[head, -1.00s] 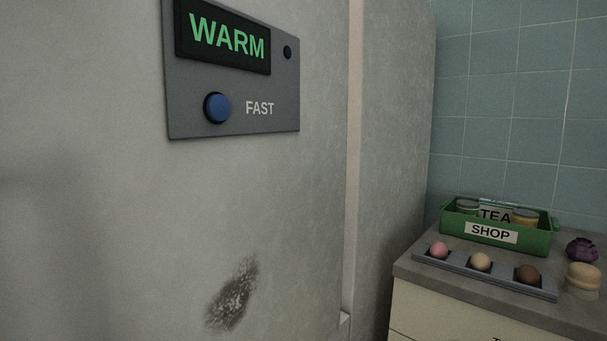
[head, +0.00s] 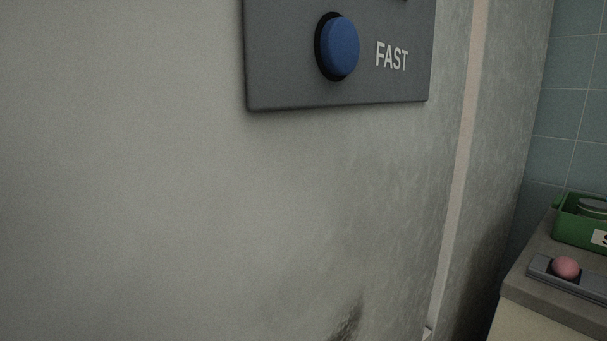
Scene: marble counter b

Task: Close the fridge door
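A large pale grey fridge door (head: 200,210) fills most of the head view, very close to the camera. A dark grey panel (head: 285,85) is mounted on it, with a blue round button (head: 340,46) beside the word FAST. A dark smudge (head: 347,322) marks the door low in the view. A pale strip (head: 462,150) runs down the door's right edge, with a grey side surface (head: 505,130) beyond it. I cannot tell from this view whether the door stands ajar. My gripper is not in view.
At the right, a counter (head: 560,296) holds a slim grey tray with a pink ball (head: 565,267) and, behind it, a green box (head: 568,224), both cut by the frame edge. Blue-green tiles (head: 575,110) cover the wall behind.

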